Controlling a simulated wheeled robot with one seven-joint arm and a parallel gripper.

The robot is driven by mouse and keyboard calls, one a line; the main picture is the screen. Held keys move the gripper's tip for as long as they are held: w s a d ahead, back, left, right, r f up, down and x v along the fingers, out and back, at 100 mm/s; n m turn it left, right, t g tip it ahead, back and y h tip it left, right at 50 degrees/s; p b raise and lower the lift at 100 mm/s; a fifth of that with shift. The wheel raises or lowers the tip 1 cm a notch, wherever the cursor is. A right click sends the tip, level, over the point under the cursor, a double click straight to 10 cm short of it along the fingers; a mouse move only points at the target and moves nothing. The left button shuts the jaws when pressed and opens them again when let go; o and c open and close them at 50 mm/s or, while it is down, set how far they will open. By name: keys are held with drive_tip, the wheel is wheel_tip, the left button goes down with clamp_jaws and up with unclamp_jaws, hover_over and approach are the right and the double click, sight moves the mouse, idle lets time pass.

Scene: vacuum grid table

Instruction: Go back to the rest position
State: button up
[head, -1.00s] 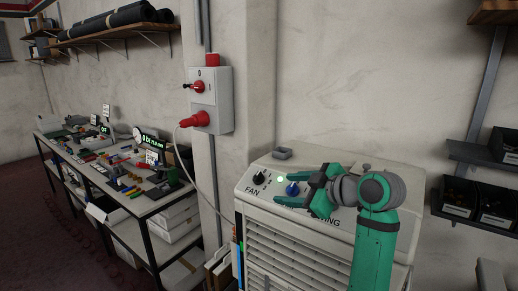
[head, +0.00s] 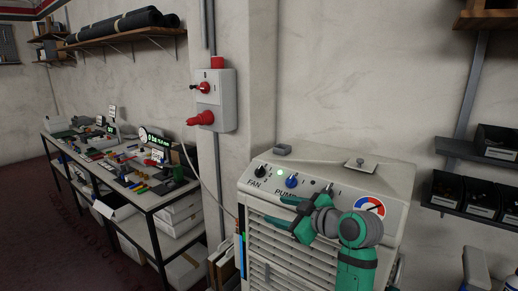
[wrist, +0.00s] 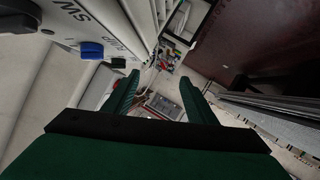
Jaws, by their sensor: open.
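My green and black gripper (head: 283,212) is open and empty in the head view. It is in front of the upper front of a white machine (head: 300,262), just below its control panel. The panel has a black FAN knob (head: 262,173), a blue PUMP knob (head: 291,181) and a round gauge (head: 370,207). My forearm hides part of the panel and grille. In the wrist view the two green fingers (wrist: 158,98) stand apart with nothing between them. A blue knob (wrist: 91,50) shows at upper left there, clear of the fingers.
A wall box with a red switch and plug (head: 213,100) is on the pillar, with a cable hanging down. A cluttered workbench (head: 115,165) stands to the left. Dark bins (head: 480,197) sit on shelves at the right. Dark red floor (head: 75,240) is open at lower left.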

wheel_tip(320, 180, down, 12)
drive_tip(key=a+r+m+t+h, duration=0.1)
drive_tip(key=a+m+t, duration=0.1)
drive_tip(key=m, duration=0.1)
drive_tip(key=s+a+f+m+h, duration=0.1)
drive_tip(key=s+f+m+h, duration=0.15)
drive_tip(key=s+f, duration=0.45)
drive_tip(key=s+a+f+m+t+h, duration=0.1)
drive_tip(key=s+f+m, duration=0.25)
drive_tip(key=f, duration=0.65)
drive_tip(key=s+a+f+m+h, duration=0.1)
drive_tip(key=s+f+m+h, duration=0.1)
drive_tip(key=s+f, duration=0.5)
drive_tip(key=s+f+m+h, duration=0.15)
drive_tip(key=s+f, duration=0.35)
drive_tip(key=s, duration=0.5)
drive_tip(key=s+r, duration=0.4)
drive_tip(key=s, duration=0.9)
drive_tip(key=s+a+r+t, duration=0.1)
drive_tip(key=s+r, duration=0.2)
drive_tip(key=s, duration=1)
drive_tip(key=shift+s+a+r+h, duration=0.2)
drive_tip(key=shift+r+h, duration=0.1)
drive_tip(key=shift+r, duration=0.1)
drive_tip(key=shift+w, duration=0.1)
